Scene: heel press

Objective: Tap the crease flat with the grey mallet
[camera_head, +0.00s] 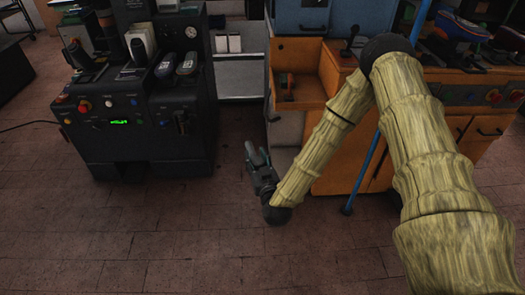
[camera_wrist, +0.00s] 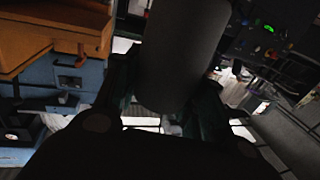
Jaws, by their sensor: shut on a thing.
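My gripper (camera_head: 258,162) hangs low in front of the orange cabinet, between it and the dark machine. In the wrist view my gripper (camera_wrist: 166,112) is shut on a thick, dark grey cylinder, which looks like the grey mallet (camera_wrist: 172,50). The cylinder fills the upper middle of that view, between the fingers. In the head view the held thing is small and dark, and its shape is hard to make out. I cannot pick out the crease in either view.
A dark machine (camera_head: 130,120) with buttons, a green display and shoe-like pieces (camera_head: 188,62) stands at the left. An orange cabinet (camera_head: 345,165) stands at the right, with an open drawer (camera_head: 300,100) holding a red-and-black item. Tiled floor (camera_head: 150,245) is clear in front.

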